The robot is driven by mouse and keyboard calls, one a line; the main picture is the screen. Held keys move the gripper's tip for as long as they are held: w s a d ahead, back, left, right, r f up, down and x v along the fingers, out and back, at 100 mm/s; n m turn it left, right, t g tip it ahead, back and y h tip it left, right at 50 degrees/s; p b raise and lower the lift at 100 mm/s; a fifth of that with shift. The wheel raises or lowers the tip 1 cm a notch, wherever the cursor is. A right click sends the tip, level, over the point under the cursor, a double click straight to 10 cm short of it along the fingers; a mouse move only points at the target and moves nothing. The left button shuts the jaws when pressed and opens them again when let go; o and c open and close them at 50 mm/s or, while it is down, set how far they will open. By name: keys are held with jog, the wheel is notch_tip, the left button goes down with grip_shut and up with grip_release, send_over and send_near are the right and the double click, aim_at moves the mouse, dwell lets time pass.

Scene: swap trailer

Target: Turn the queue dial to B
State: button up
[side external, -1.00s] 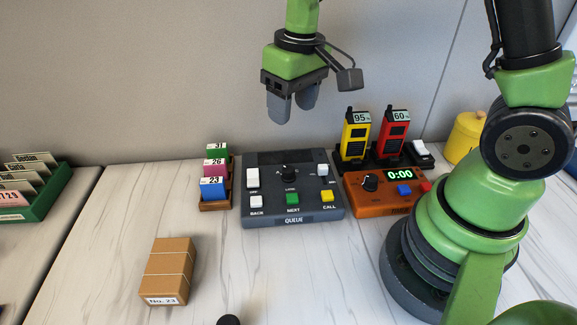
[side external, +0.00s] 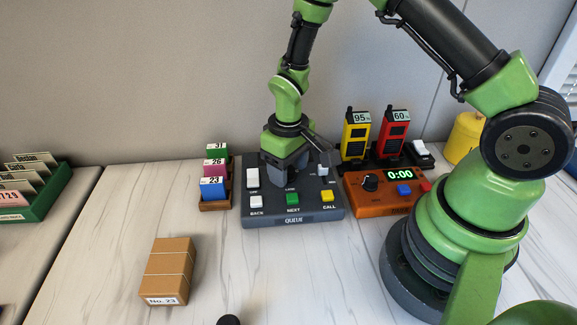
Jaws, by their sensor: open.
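The grey queue box (side external: 294,223) sits on the table with "QUEUE" on its front. It has white switches, a white BACK button (side external: 256,202), a green NEXT button (side external: 292,199) and a yellow CALL button (side external: 327,196). My gripper (side external: 286,180) points down over the middle of the box, at the place of the black dial. It is open, with its fingertips low by the panel. The dial and its letter marks are hidden behind the gripper, so I cannot tell whether the fingers touch it or where it points.
An orange timer box (side external: 380,205) reading 0:00 stands right of the queue box. Yellow (side external: 355,137) and red (side external: 394,135) radios stand behind it. A rack of coloured tickets (side external: 214,188) stands close on the left. A brown parcel (side external: 168,268) lies in front on clear table.

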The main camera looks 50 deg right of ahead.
jog(key=shift+f, duration=0.1)
jog(key=c, duration=0.9)
jog(key=m, duration=0.4)
jog(key=shift+m, duration=2.3)
jog(key=o, duration=0.9)
